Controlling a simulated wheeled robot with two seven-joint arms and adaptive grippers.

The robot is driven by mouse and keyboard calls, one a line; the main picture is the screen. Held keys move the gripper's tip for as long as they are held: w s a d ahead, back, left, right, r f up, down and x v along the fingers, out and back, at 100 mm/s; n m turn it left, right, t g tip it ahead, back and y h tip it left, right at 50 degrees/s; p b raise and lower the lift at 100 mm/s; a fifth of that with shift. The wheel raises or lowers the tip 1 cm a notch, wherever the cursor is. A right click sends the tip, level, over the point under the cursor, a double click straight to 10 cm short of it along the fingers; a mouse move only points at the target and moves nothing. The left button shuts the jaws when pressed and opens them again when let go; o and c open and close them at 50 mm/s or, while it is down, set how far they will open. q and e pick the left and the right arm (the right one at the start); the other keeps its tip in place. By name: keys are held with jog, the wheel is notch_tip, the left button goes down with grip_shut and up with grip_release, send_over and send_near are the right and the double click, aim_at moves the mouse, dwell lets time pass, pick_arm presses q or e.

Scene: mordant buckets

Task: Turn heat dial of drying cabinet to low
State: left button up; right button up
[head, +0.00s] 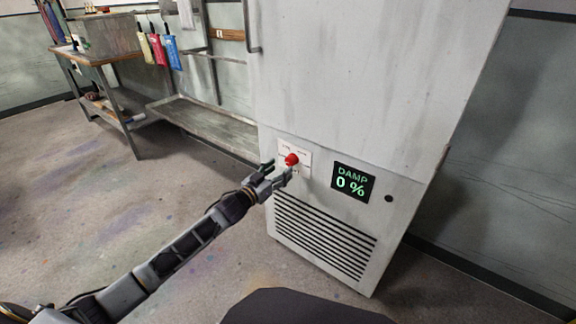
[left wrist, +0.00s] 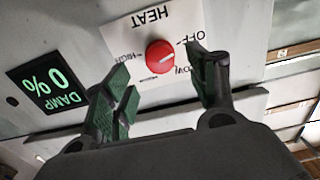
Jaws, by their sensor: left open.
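The drying cabinet (head: 350,70) is tall and pale grey. Its red heat dial (head: 291,159) sits on a white plate low on the front. In the left wrist view the dial (left wrist: 160,56) shows upside down, with HEAT, OFF, LOW and HIGH printed around it; a small pale mark shows on the dial, but I cannot tell its exact setting. My left gripper (head: 279,170) is open in front of the plate. In the left wrist view its green-padded fingers (left wrist: 166,80) stand apart, with the dial beyond the gap and no clear contact. My right gripper is not in view.
A display (head: 353,182) reading DAMP 0 % is right of the dial, above a slatted vent (head: 322,238). A metal trough (head: 205,125) and a workbench (head: 105,65) stand at left, with coloured pouches (head: 158,48) hanging behind. The floor in front is clear.

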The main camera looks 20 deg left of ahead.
aim_at(289, 163)
pick_arm(q)
jog(key=shift+x, duration=0.9)
jog(key=shift+b+x, duration=0.55)
jog(key=shift+x, duration=0.5)
jog(key=shift+w+d, duration=0.25)
jog(key=shift+w, duration=0.35)
jog(key=shift+w+d, duration=0.1)
jog(key=shift+w, duration=0.15)
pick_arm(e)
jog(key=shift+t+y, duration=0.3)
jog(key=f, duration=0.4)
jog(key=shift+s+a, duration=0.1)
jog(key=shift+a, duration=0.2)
pick_arm(q)
jog(key=c, duration=1)
jog(key=shift+c, duration=0.2)
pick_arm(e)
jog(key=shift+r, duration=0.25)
